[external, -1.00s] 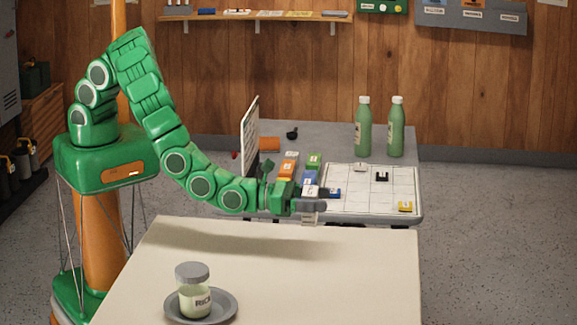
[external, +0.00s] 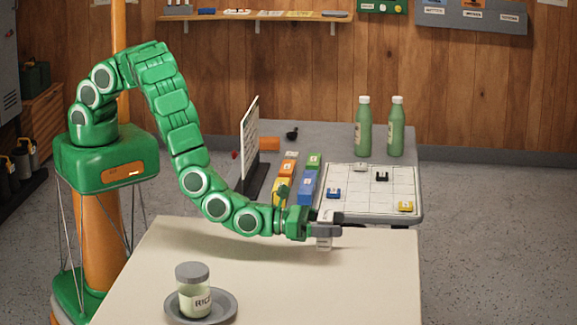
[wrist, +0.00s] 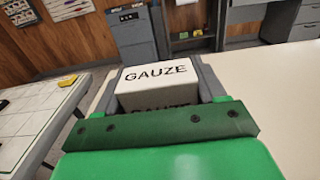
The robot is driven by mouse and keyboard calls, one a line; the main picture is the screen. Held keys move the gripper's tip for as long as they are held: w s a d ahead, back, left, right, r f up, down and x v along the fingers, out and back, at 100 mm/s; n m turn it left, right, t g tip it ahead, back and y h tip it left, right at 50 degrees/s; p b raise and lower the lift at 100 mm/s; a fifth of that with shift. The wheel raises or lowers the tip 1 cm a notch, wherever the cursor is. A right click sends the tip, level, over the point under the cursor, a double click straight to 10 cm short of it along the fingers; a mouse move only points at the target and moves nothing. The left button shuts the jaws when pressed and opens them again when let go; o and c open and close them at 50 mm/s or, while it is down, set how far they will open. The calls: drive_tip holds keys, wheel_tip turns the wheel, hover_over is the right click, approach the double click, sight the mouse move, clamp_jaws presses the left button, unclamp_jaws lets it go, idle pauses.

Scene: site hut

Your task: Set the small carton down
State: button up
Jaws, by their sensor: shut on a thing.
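The small carton (wrist: 158,82) is white and marked GAUZE. In the wrist view it sits between the two grey fingers of my gripper (wrist: 155,90), which are shut on it. In the external view my gripper (external: 325,230) is over the far right part of the cream table (external: 370,280). The carton (external: 324,243) shows there as a pale block hanging below the fingers, partly hidden by them. I cannot tell whether its bottom touches the table top.
A rice jar (external: 194,295) stands on a grey plate (external: 230,311) at the front left of the cream table. Behind is a grey table (external: 345,135) with a white grid board (external: 360,190), coloured blocks, a standing panel (external: 250,140) and two green bottles (external: 364,130). The cream table's right part is clear.

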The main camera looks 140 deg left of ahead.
drive_tip(key=shift+f, duration=1.4)
drive_tip(key=shift+f, duration=0.1)
drive_tip(key=o, duration=1)
drive_tip(key=shift+s+d, duration=0.1)
drive_tip(key=shift+d, duration=0.15)
drive_tip(key=v, duration=1.1)
drive_tip(key=shift+s+d, duration=0.15)
drive_tip(key=shift+s, duration=0.1)
drive_tip(key=shift+r, duration=0.25)
